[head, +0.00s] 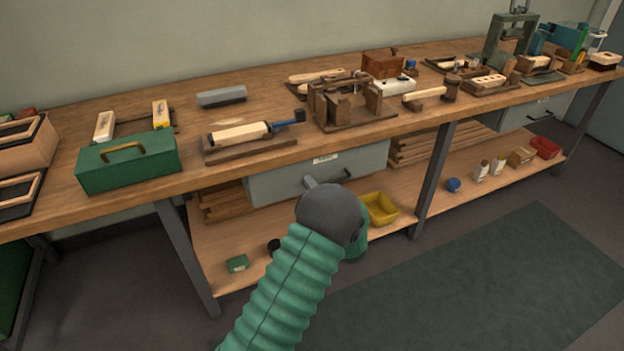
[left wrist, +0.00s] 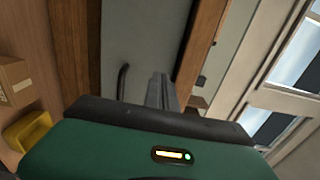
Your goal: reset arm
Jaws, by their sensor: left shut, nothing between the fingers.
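I cannot tell the exact gap between the fingers and the drawer. My right gripper is in neither view.
A yellow bin (head: 379,208) stands on the lower shelf near my arm. The floor in front, with a dark mat (head: 500,280), is clear.

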